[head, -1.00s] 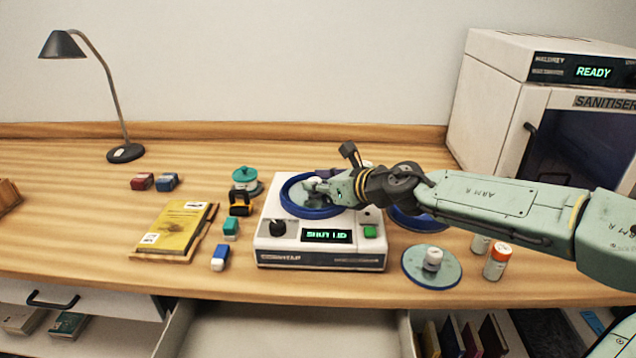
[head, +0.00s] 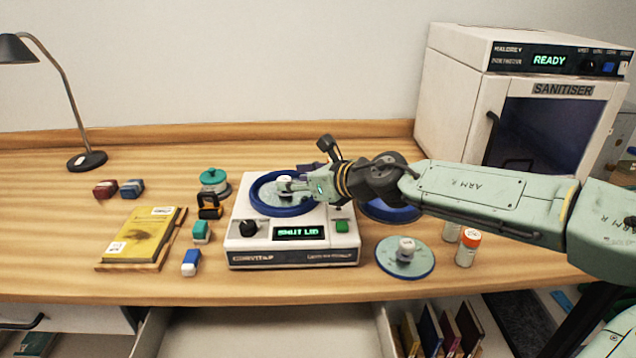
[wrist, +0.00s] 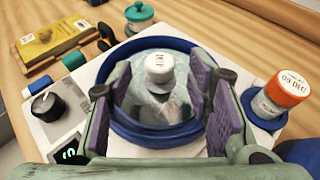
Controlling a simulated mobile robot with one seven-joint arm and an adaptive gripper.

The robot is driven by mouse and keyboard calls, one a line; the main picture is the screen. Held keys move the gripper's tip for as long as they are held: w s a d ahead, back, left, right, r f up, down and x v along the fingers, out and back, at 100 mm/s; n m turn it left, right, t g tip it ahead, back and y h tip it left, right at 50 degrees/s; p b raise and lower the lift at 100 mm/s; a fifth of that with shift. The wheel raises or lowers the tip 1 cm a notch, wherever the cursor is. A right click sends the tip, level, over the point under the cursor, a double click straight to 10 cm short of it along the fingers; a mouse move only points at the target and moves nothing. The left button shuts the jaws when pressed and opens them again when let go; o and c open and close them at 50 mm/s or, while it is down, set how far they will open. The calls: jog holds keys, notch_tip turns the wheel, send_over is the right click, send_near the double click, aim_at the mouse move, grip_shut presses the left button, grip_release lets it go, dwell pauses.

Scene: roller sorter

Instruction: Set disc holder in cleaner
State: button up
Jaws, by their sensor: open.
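The cleaner (head: 245,257) is a white box with a dark dial and a green-lit display reading SHUT LID. Its round bowl has a blue rim (head: 262,203) and stands open on top. A pale disc holder with a white knob (wrist: 160,68) lies inside the bowl, seemingly flat. My gripper (head: 292,187) is over the bowl. In the wrist view its purple-padded fingers (wrist: 160,88) are open, one on each side of the knob, with gaps visible. The arm hides part of the bowl's right side in the head view.
Another disc with a white knob (head: 405,270) lies right of the cleaner, near an orange-capped bottle (head: 467,250). A blue-rimmed round part (head: 388,213) is partly behind my arm. A yellow book (head: 140,235), small blocks and a teal-lidded jar (head: 212,178) stand left. The sanitiser (head: 455,100) is at back right.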

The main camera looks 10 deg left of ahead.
jog(key=b+v, duration=0.2)
jog(key=v, duration=0.7)
jog(key=shift+s, duration=0.1)
